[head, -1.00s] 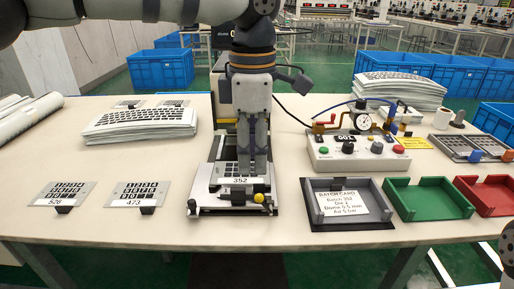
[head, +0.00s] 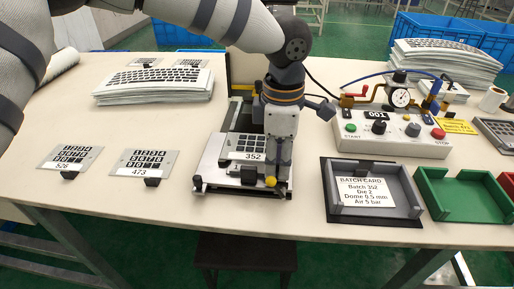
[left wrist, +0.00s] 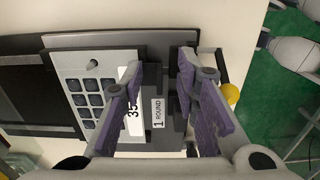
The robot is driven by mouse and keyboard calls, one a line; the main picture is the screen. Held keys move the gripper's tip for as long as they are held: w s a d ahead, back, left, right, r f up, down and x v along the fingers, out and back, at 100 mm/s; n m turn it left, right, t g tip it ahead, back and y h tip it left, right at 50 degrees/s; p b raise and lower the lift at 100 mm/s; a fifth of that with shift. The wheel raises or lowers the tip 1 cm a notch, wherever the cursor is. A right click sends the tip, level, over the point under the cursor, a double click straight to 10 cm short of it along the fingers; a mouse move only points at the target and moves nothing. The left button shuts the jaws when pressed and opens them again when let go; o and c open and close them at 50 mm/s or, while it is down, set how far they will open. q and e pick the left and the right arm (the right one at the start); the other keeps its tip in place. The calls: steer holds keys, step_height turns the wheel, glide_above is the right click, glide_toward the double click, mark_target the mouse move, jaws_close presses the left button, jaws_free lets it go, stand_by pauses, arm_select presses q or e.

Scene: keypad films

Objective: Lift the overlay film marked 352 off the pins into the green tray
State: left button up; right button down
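The film marked 352 (head: 246,149) lies on the metal fixture (head: 213,170), its dark tab (head: 249,175) at the front edge. In the left wrist view the film (left wrist: 85,70) shows dark keys and one pointed pin. My left gripper (head: 277,172) points down at the fixture's front right, beside the film's number strip. In the left wrist view my left gripper (left wrist: 162,100) has its fingers apart, with a label reading "1 ROUND" (left wrist: 158,112) between them. One finger partly hides the number. The green tray (head: 466,190) is empty, at the right. My right gripper is out of view.
A grey tray (head: 335,212) with a batch card (head: 367,190) stands between the fixture and the green tray. A control box (head: 390,140) with a gauge is behind it. Films 526 (head: 68,157) and 473 (head: 143,161) lie at the left. The table between them and the fixture is clear.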

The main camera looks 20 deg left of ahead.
arm_select(q)
jaws_close()
steer(key=shift+r, duration=0.1)
